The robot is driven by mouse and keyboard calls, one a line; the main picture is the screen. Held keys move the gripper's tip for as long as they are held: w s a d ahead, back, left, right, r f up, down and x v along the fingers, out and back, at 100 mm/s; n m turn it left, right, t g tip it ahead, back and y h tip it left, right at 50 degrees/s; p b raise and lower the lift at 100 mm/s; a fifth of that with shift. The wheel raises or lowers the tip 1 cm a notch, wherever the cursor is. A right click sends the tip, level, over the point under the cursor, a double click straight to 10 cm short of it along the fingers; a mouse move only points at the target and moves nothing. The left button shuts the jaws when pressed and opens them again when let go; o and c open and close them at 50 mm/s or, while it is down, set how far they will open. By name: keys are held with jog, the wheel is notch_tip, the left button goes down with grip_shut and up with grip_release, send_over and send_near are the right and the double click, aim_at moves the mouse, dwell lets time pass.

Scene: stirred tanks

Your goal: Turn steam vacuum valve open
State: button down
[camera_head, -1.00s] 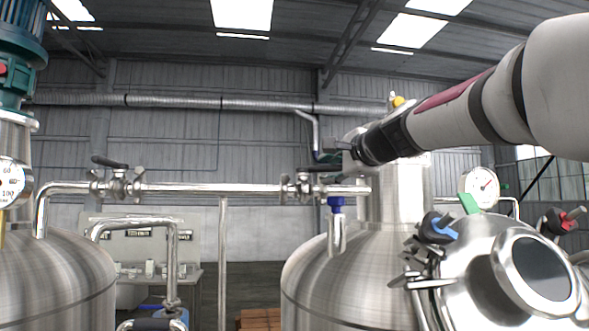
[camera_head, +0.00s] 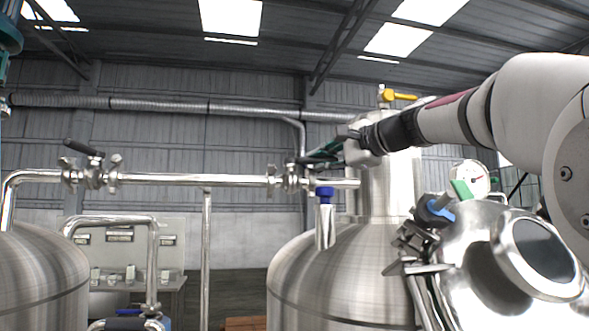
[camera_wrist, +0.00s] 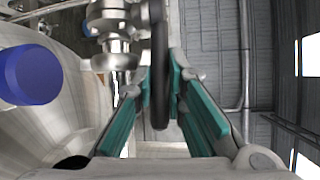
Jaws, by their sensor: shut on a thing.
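A steel valve (camera_head: 291,179) sits on the horizontal pipe left of the right-hand tank's neck. Its body also shows at the top of the wrist view (camera_wrist: 112,35). My gripper (camera_head: 316,156) reaches it from the right, just above the pipe. In the wrist view, the valve's long black handle (camera_wrist: 159,60) runs between my gripper's teal finger pads (camera_wrist: 161,75), and the fingers are shut on it. In the head view the fingers mostly hide the handle. No valve label is readable.
A second valve with a black handle (camera_head: 83,148) is on the same pipe to the left. A blue-capped pipe stub (camera_head: 325,195) stands close below my gripper. A yellow handle (camera_head: 400,96) tops the tank neck (camera_head: 392,190).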

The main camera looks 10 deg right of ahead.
jog(key=shift+w+d+f+n+g+y+p, duration=0.1)
jog(key=shift+w+n+g+y+p, duration=0.25)
jog(key=shift+n+y, duration=0.2)
jog(key=shift+w+d+n+g+y+p, duration=0.1)
jog(key=shift+w+n+g+y+p, duration=0.15)
jog(key=shift+n+g+y+p, duration=0.3)
jog(key=shift+a, duration=0.1)
jog(key=c, duration=1.6)
grip_release()
jog(key=v, duration=1.2)
jog(key=shift+f, duration=0.1)
